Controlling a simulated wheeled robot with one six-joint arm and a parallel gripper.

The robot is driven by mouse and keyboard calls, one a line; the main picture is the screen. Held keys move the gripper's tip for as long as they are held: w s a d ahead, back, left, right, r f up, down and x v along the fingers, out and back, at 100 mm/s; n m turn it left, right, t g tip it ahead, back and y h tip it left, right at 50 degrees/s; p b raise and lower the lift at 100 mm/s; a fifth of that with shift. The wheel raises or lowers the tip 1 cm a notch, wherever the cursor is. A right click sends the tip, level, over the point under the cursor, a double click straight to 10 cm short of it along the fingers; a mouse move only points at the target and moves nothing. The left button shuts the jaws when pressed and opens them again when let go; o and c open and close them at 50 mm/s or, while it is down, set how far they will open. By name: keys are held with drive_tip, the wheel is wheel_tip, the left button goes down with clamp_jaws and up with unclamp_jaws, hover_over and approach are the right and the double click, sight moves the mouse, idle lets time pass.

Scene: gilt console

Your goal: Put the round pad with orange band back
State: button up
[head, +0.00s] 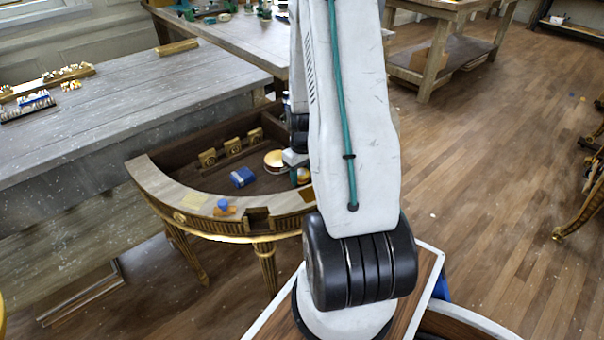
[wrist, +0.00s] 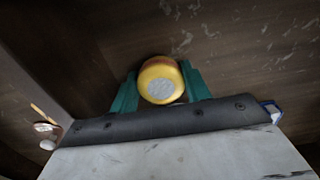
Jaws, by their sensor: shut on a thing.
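My gripper (wrist: 160,88) has its two teal fingers closed on either side of a round, orange-yellow piece with a grey disc on its face, which looks like the round pad with orange band (wrist: 159,78). In the head view the held pad (head: 303,175) shows only in part beside my arm, over the right part of the console's recess. The gilt half-round console (head: 170,192) has a dark sunken recess. My arm hides most of my gripper and the console's right side in the head view.
A round gold-banded tin (head: 274,160) and a blue box (head: 242,177) lie in the recess, near several gilt blocks (head: 232,146) at its back. A small blue knob-like piece (head: 224,205) sits on the front rim. A grey table (head: 130,95) stands behind left.

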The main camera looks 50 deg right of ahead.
sight(301, 173)
drive_tip(key=o, duration=0.9)
drive_tip(key=shift+f, duration=0.1)
drive_tip(key=shift+o, duration=0.2)
wheel_tip(301, 173, up, 12)
drive_tip(key=w+a+r, duration=0.2)
drive_tip(key=a+r, duration=0.8)
drive_tip(key=a, duration=0.1)
drive_tip(key=s+a+r+n, duration=0.1)
drive_tip(key=s+a+r, duration=0.4)
drive_tip(key=s+a, duration=0.2)
drive_tip(key=s+a+r+n+t, duration=0.1)
drive_tip(key=s+a+r, duration=0.5)
drive_tip(key=a, duration=0.6)
drive_tip(key=shift+s+a+r+n, duration=0.15)
drive_tip(key=shift+s+r+n, duration=0.15)
drive_tip(key=shift+s, duration=0.45)
